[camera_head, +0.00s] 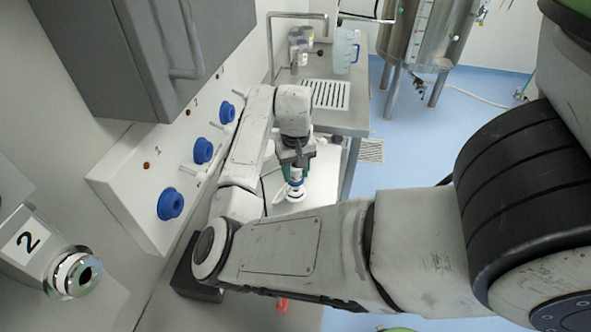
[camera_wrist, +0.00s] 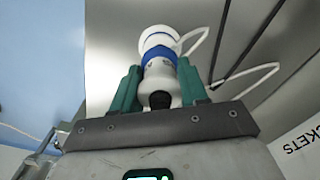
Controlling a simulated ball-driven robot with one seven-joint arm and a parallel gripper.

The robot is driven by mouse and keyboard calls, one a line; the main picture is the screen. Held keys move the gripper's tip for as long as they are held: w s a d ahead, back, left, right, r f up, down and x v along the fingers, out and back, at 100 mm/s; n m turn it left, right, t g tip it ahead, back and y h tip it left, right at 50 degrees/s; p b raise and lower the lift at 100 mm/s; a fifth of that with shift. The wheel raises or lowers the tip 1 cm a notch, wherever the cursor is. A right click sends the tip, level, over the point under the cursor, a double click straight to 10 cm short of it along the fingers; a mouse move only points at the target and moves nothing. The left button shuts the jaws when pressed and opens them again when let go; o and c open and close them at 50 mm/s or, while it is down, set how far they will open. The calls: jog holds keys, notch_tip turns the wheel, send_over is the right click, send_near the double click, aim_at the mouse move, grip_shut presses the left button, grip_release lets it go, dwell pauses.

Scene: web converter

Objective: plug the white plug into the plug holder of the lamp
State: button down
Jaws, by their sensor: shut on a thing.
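My gripper (camera_head: 297,168) is out over the counter, pointing down in the head view. It is shut on a white plug (camera_head: 296,191) with a blue band. In the wrist view, the plug (camera_wrist: 157,45) stands between the two green fingers of my gripper (camera_wrist: 158,85), with its white end away from the palm. A white cable (camera_wrist: 240,82) shows at its right. Blue round sockets (camera_head: 171,204) sit in a row on the white wall panel, apart from the plug. I cannot tell which part is the plug holder of the lamp.
A chrome fitting (camera_head: 75,274) marked 2 is at lower left. A grey cabinet (camera_head: 150,50) hangs above the panel. A sink counter (camera_head: 350,115) with a blue-tinted jug (camera_head: 345,50) and a steel tank (camera_head: 425,35) are at the back. Blue floor (camera_head: 430,140) lies open to the right.

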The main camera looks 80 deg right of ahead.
aim_at(295, 179)
jog(key=shift+f+b, duration=0.6)
jog(key=shift+f, duration=1.05)
dwell(0.5)
jog(key=c, duration=0.5)
grip_release()
jog(key=shift+r, duration=0.1)
notch_tip(295, 179, up, 9)
jog(key=shift+r, duration=0.8)
jog(key=shift+s, duration=0.1)
